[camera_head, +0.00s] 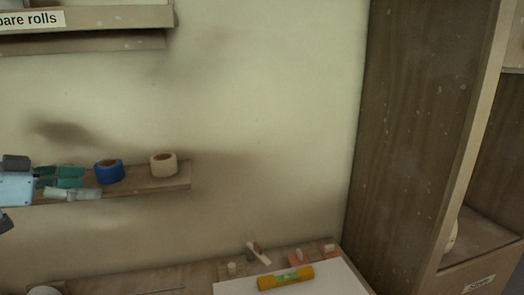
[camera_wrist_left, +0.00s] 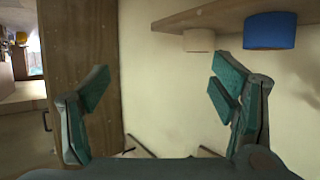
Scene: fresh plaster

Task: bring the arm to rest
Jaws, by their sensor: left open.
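My left gripper (camera_head: 68,183) comes in at the left edge of the head view, in front of the wall shelf (camera_head: 165,180). Its teal-padded fingers stand apart with nothing between them, as the left wrist view shows too (camera_wrist_left: 160,85). A blue tape roll (camera_head: 109,171) and a cream tape roll (camera_head: 163,164) stand on the shelf, right of the gripper. Both rolls show at the upper right of the wrist view, the blue one (camera_wrist_left: 270,30) and the cream one (camera_wrist_left: 198,40). My right gripper is in neither view.
A higher shelf (camera_head: 85,42) carries a label ending "pare rolls". Below, a worktop holds a yellow level (camera_head: 285,278), wooden-handled tools (camera_head: 258,252) and a white board (camera_head: 325,280). A tall wooden cabinet side (camera_head: 405,110) stands right. The wall between is clear.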

